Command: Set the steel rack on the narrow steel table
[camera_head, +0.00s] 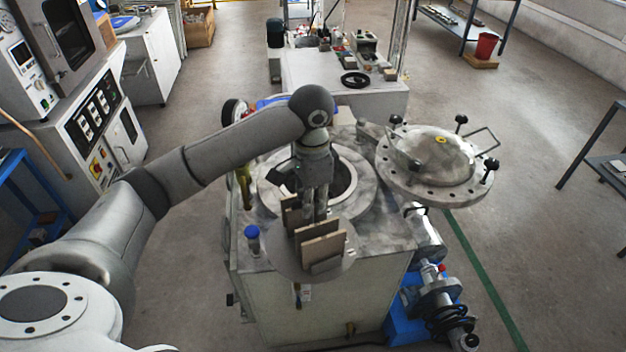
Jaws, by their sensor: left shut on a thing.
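My left gripper (316,212) is shut on the steel rack (283,262), a round metal plate with several brownish tiles (320,248) standing upright on it. My left arm reaches in from the left, and the rack hangs in front of the round opening of a steel vessel (268,192), over the front of its cabinet. The gripper and tiles hide part of the rack. A steel table (610,168) with dark legs is cut off at the right edge; another steel table (447,22) stands at the back right. I cannot tell which is the narrow one. My right gripper is out of view.
The vessel's round lid (440,165), with several knobs, is swung open to the right. A pump (437,300) stands at the cabinet's lower right. A white bench (345,90) with small items is behind. The floor (530,200) on the right is clear.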

